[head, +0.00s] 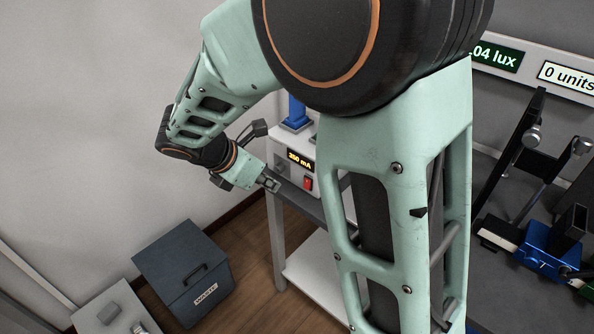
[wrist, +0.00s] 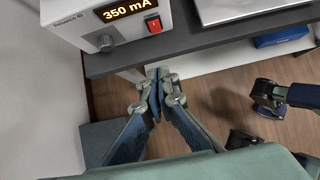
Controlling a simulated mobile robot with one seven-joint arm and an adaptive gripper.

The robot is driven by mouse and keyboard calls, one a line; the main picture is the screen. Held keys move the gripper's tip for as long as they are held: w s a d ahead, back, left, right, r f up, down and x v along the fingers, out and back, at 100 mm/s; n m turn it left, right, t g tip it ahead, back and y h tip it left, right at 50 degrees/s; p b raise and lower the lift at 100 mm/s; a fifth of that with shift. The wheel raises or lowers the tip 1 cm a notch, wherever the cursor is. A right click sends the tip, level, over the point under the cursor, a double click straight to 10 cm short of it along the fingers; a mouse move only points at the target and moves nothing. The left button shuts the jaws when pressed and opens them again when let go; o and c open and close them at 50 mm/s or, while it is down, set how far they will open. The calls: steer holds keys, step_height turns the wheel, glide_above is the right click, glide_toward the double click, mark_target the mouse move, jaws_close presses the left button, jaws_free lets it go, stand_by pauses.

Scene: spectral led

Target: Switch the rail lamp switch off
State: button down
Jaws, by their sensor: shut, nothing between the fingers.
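A white power supply box with a lit display reading 350 mA stands on the bench. Its red rocker switch (head: 308,183) is on the front face, below and right of the display; the switch also shows in the wrist view (wrist: 154,24). I cannot read which side of the switch is pressed. My gripper (head: 271,185) is shut and empty, just left of the switch and in front of the bench edge. In the wrist view my gripper (wrist: 157,78) points at the bench edge, below the switch and apart from it. No lamp is clearly seen.
The grey bench edge (wrist: 120,60) runs under the box. A dark waste bin (head: 184,270) stands on the floor at left. Rail equipment with a blue block (head: 548,240) is at right. My arm hides much of the bench.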

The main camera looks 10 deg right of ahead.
mark_target(305, 188)
steer(key=shift+w+d+r+b+x, duration=0.2)
steer(key=shift+d+r+b+x, duration=0.1)
steer(key=shift+x, duration=1.8)
steer(key=shift+w+d+r+b+x, duration=0.25)
steer(key=shift+d+b+x, duration=0.1)
steer(key=shift+x, duration=1.75)
steer(key=shift+w+d+r+b+x, duration=0.2)
steer(key=shift+d+r+b+x, duration=0.1)
steer(key=shift+x, duration=1.85)
steer(key=shift+f, duration=0.1)
steer(key=f+b, duration=0.1)
steer(key=b, duration=0.2)
steer(key=shift+w+t+h, duration=0.1)
steer(key=shift+t+h, duration=0.2)
steer(key=h+b, duration=0.1)
steer(key=b, duration=0.2)
steer(key=shift+d+t, duration=0.2)
steer(key=shift+t, duration=0.2)
steer(key=shift+w+d+r+h, duration=0.1)
steer(key=shift+d+r+h, duration=0.1)
steer(key=shift+h, duration=0.1)
